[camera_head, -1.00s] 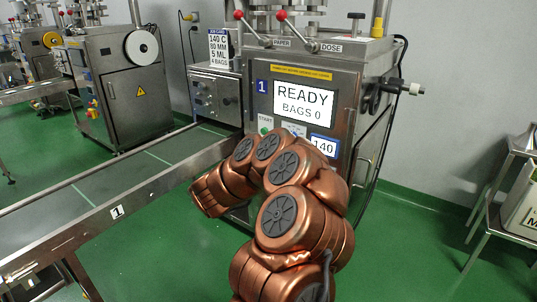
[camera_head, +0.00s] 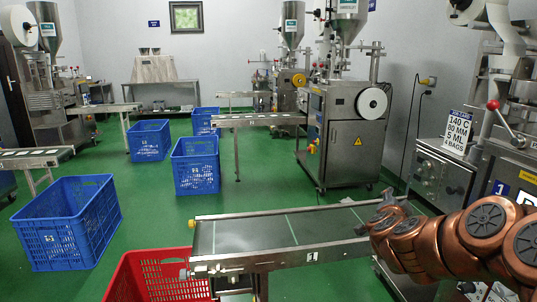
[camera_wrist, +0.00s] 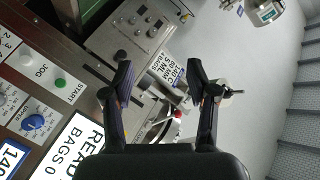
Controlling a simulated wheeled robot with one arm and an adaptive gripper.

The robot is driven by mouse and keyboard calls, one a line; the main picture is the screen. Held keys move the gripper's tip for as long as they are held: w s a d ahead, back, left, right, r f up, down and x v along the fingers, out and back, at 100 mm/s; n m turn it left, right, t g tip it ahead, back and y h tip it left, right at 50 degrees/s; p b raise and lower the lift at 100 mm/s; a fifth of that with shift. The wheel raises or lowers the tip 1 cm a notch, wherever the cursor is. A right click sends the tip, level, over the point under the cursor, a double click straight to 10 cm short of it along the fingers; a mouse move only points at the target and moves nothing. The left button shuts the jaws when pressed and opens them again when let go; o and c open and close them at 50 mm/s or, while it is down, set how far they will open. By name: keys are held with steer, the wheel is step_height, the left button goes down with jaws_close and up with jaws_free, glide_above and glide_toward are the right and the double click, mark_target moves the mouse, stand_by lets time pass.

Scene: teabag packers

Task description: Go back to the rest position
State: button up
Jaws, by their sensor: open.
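My gripper (camera_wrist: 160,82) is open and empty in the wrist view, its two dark fingers well apart. Packing machine 1 (camera_wrist: 45,85) fills the left of that view, with its START and JOG buttons, a blue knob and a display reading READY, BAGS 0. In the head view my copper arm is folded at the lower right, in front of the same machine (camera_head: 517,178), which is cut off by the right edge. The arm covers the right end of conveyor 1 (camera_head: 265,232). My fingertips are not clear in that view.
A red crate (camera_head: 150,268) stands under the left end of conveyor 1. Blue crates (camera_head: 75,232) stand on the green floor at left and further back. Another packing machine (camera_head: 345,150) stands behind. Green floor between the crates and conveyors is clear.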

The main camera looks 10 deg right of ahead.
steer(key=a+r+n+y+p, duration=0.3)
steer(key=a+n+y, duration=0.1)
steer(key=a, duration=0.5)
steer(key=a+r+n+y+p, duration=0.3)
steer(key=a+r+y, duration=0.1)
steer(key=a, duration=0.4)
steer(key=s+a+n+g+y+p, duration=0.3)
steer(key=s+a+n+y+p, duration=0.15)
steer(key=s+a, duration=0.55)
steer(key=s+a+n+g+p, duration=0.4)
steer(key=s+g+p, duration=0.2)
steer(key=s, duration=0.8)
steer(key=s+d+r+g+h+p, duration=0.1)
steer(key=s+d+r+g+p, duration=0.1)
steer(key=s, duration=0.7)
steer(key=s+d+r+n+g+h+p, duration=0.1)
steer(key=s+d+r+g+h+p, duration=0.1)
steer(key=s, duration=0.8)
steer(key=shift+d+r+g+p, duration=0.3)
steer(key=shift+d+g+p, duration=0.25)
steer(key=shift+g+p, duration=0.35)
